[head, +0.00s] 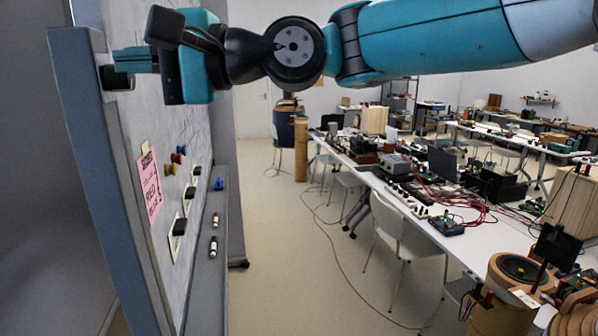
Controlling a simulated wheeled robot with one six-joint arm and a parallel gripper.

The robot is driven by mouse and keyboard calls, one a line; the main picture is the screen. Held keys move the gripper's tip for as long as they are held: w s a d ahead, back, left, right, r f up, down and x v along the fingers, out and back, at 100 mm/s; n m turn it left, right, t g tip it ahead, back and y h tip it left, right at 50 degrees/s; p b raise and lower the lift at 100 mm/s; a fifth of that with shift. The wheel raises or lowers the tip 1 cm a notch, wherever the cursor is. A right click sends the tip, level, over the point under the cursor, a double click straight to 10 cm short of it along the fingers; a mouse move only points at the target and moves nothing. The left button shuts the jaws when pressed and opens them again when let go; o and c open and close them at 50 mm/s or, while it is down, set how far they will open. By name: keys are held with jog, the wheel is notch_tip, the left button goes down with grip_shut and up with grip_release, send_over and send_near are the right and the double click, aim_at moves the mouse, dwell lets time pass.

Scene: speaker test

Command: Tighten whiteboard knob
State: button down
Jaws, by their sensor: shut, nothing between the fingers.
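The whiteboard (190,138) stands upright at the left in the head view, seen at a steep angle, with a blue-grey frame (85,130). A small dark block (117,79) shows at the frame's upper inner edge; it looks like the knob, but I cannot tell for sure. My gripper (122,60) is shut and empty, pointing left at the board right by this block. Its fingertips overlap the block in the picture, and I cannot tell whether they touch it. The gripper's dark body and my arm hide part of the board's top.
A pink note (150,185), magnets and dark erasers are on the board. A tray (208,265) below holds markers (213,246). Long tables (440,215) with electronics, a chair (405,240) and speakers stand at right. Floor between is open, with cables.

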jog(key=shift+w+d+b, duration=0.1)
jog(key=shift+w+d, duration=0.15)
jog(key=shift+d, duration=0.55)
jog(key=shift+w+d+b, duration=0.1)
jog(key=shift+w+d, duration=0.2)
jog(key=shift+d, duration=0.5)
jog(key=shift+w+d+b, duration=0.1)
jog(key=shift+w+d, duration=0.15)
jog(key=shift+d, duration=0.55)
